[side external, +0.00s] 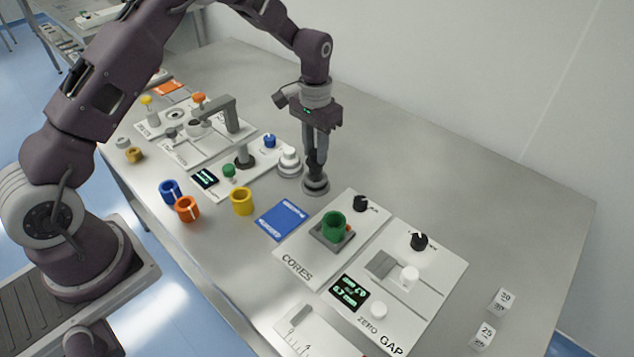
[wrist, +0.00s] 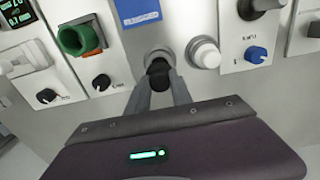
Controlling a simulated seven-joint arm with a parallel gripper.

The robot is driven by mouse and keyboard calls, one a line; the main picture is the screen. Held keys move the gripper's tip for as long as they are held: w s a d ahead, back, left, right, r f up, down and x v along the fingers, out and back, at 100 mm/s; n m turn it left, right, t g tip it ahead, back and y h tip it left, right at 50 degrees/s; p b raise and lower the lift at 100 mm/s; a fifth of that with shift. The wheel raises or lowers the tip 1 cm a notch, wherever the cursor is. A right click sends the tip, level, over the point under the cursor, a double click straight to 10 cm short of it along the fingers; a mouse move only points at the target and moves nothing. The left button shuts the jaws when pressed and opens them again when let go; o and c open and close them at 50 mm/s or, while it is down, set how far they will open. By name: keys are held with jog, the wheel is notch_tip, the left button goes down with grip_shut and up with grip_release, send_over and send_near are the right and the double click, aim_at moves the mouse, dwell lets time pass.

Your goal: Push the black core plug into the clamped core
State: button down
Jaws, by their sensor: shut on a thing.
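The black core plug (side external: 315,171) is between the fingertips of my gripper (side external: 316,160), which is shut on it. The plug is at a round grey stand (side external: 316,187); I cannot tell whether it still rests in it. In the wrist view the dark plug (wrist: 158,68) shows between the two grey fingers, with the grey stand behind it. The green core (side external: 334,226) stands upright in a grey clamp (side external: 331,240) on the CORES panel, right of and nearer than my gripper. It also shows at the upper left of the wrist view (wrist: 80,38).
A white plug on a grey stand (side external: 289,160) is close left of my gripper. A black knob (side external: 361,203) stands behind the core. Yellow (side external: 242,201), orange (side external: 187,208) and blue (side external: 170,190) cores stand left. The table behind is clear.

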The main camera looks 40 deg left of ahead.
jog(key=shift+r, duration=2.1)
jog(key=s+d+r, duration=0.3)
jog(key=s+d, duration=0.5)
jog(key=d, duration=0.5)
jog(key=shift+s+d+r, duration=0.15)
jog(key=shift+s+r, duration=0.1)
jog(key=shift+s, duration=0.05)
jog(key=shift+f, duration=2.85)
jog(key=shift+f, duration=2.15)
